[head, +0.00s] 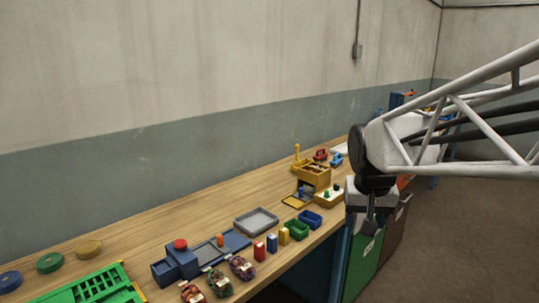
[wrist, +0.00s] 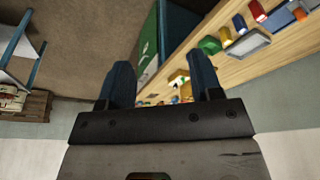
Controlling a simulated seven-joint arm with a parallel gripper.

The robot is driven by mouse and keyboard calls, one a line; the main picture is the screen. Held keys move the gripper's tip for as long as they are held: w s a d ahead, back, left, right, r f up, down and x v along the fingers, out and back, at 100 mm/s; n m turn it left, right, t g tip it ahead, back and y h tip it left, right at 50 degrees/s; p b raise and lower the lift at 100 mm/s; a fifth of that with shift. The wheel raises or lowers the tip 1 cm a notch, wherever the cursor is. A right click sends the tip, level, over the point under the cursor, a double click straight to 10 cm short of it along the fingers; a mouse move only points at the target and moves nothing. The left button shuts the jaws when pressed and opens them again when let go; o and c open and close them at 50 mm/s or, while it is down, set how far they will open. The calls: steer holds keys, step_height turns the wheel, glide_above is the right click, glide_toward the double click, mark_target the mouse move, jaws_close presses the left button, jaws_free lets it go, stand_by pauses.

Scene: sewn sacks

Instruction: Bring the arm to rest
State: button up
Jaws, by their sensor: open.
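My arm reaches in from the right in the head view. My gripper (head: 370,224) points down past the front edge of the workbench (head: 130,245), near its far part. In the wrist view, the two dark blue fingers of my gripper (wrist: 160,78) stand well apart with nothing between them. Several small patterned sacks lie on the near part of the bench: a reddish one (head: 191,292), a greenish one (head: 219,283) and a purple one (head: 242,267). They are well away from my gripper.
A grey tray (head: 256,221), a green bin (head: 296,230), a blue bin (head: 310,219) and a wooden box (head: 314,175) stand on the bench. A green cabinet (head: 366,262) stands below my gripper. Open floor (head: 470,230) lies to the right.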

steer(key=s+a+f, duration=0.1)
steer(key=s+f, duration=0.2)
steer(key=s, duration=0.6)
steer(key=s+f+n, duration=0.1)
steer(key=s+f, duration=0.3)
steer(key=s, duration=0.6)
steer(key=shift+a+n+y, duration=0.3)
steer(key=shift+a, duration=0.05)
steer(key=shift+w, duration=0.1)
steer(key=shift+c, duration=0.8)
